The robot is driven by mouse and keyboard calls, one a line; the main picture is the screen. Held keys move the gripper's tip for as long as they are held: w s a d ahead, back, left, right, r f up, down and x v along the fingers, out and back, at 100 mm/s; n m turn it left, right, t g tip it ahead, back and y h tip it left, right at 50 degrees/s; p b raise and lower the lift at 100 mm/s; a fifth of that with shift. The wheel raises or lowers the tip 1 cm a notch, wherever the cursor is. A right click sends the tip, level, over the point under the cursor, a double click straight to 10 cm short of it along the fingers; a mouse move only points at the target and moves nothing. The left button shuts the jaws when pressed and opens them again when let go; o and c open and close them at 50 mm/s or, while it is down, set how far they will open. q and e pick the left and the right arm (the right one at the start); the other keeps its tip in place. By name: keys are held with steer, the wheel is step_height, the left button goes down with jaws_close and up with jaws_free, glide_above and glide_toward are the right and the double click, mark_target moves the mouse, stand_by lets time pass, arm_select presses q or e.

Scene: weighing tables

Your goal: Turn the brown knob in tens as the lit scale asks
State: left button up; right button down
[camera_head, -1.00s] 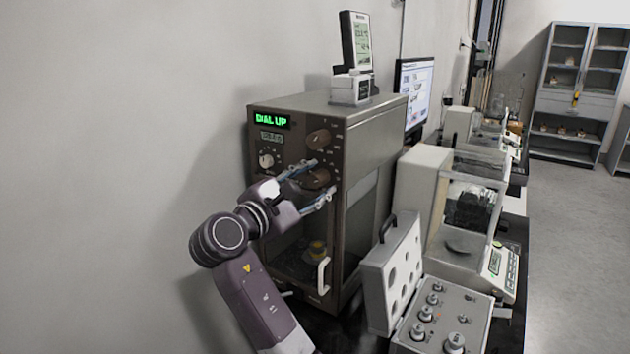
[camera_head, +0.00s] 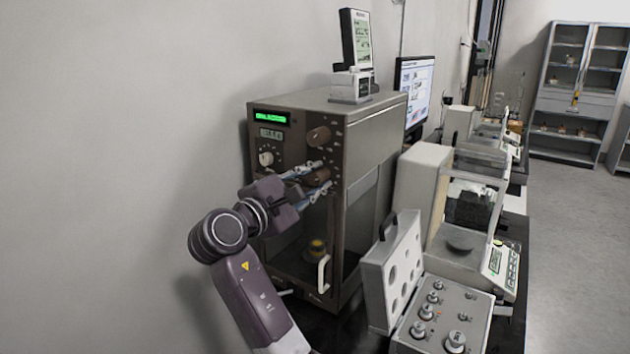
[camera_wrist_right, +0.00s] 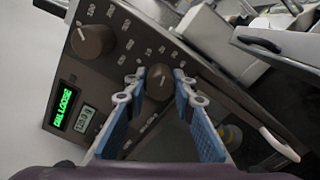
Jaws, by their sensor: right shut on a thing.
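A brown-grey balance cabinet (camera_head: 375,145) stands against the wall, with two brown knobs on its front panel. My right gripper (camera_head: 321,177) is shut on the lower brown knob (camera_head: 313,178), one finger on each side. The wrist view shows this knob (camera_wrist_right: 159,82) between the blue-padded fingers (camera_wrist_right: 161,84). The upper brown knob (camera_head: 318,137) is free above it. The green lit display (camera_head: 271,116) seems to read "BAL LOOSE" in the wrist view (camera_wrist_right: 63,106). My left gripper is out of view.
A small pale knob (camera_head: 265,159) is left of the brown ones. A yellowish weight (camera_head: 317,248) sits in the chamber behind a white door handle (camera_head: 323,273). An open weight case (camera_head: 390,270) and another balance (camera_head: 420,195) stand to the right.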

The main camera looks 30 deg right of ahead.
steer(key=shift+f+m+b, duration=0.1)
steer(key=shift+m+b, duration=0.45)
steer(key=shift+m, duration=1.15)
steer(key=c, duration=1.6)
jaws_free()
steer(key=shift+v, duration=3.8)
